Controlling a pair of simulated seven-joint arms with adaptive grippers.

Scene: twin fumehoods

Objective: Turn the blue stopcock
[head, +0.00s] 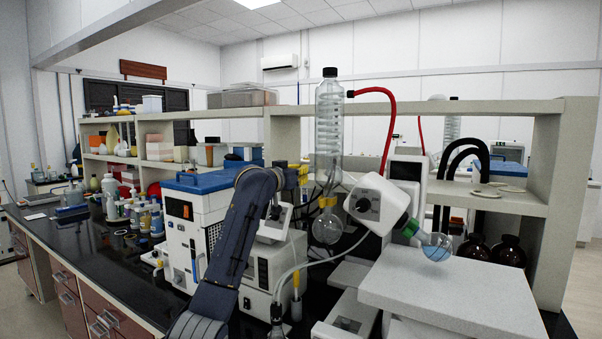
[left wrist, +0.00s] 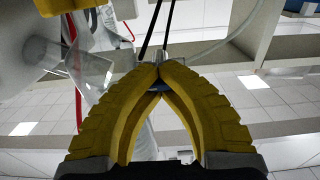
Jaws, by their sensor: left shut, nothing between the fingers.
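My left arm rises from the bottom of the head view, and my left gripper (head: 303,174) is beside the glassware of the rotary evaporator. In the left wrist view my yellow left gripper fingers (left wrist: 175,70) meet at their tips, shut and empty. A small blue piece (left wrist: 182,91) shows just behind the crossed fingers and may be the blue stopcock; the fingers hide most of it. Whether they touch it I cannot tell. I cannot make out the stopcock in the head view. My right gripper is in neither view.
The rotary evaporator has a tall glass condenser (head: 329,125), a red hose (head: 388,120), a round receiving flask (head: 327,228) and a white motor head (head: 377,204). A blue-topped white instrument (head: 190,230) and several bottles stand to the left. A white platform (head: 450,290) is at the right.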

